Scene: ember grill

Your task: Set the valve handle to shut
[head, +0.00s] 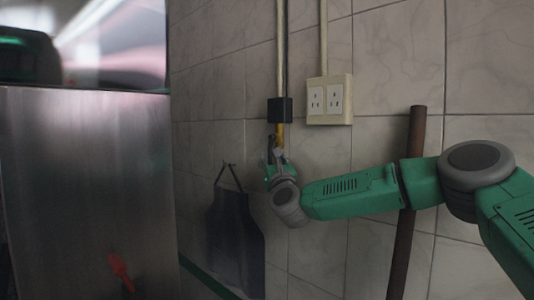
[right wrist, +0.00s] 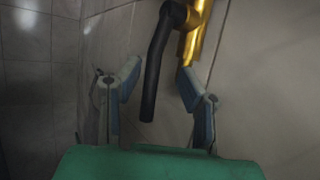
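The valve handle (right wrist: 153,75) is a black bent lever on a gold valve body (right wrist: 197,32), seen in the right wrist view. It hangs down, slightly slanted, from a round black hub. In the head view the gold pipe part (head: 280,133) shows below a black block on the wall pipe; the lever cannot be made out there. My right gripper (right wrist: 160,72) is open, with one finger on each side of the lever and visible gaps to both. In the head view my right gripper (head: 275,163) is at the wall below the gold part. My left gripper is out of view.
A white outlet box (head: 330,100) sits right of the pipe. A dark apron (head: 236,235) hangs at the lower left. A brown vertical pole (head: 404,255) stands behind my right arm. A steel cabinet (head: 85,190) with a red handle (head: 121,272) fills the left.

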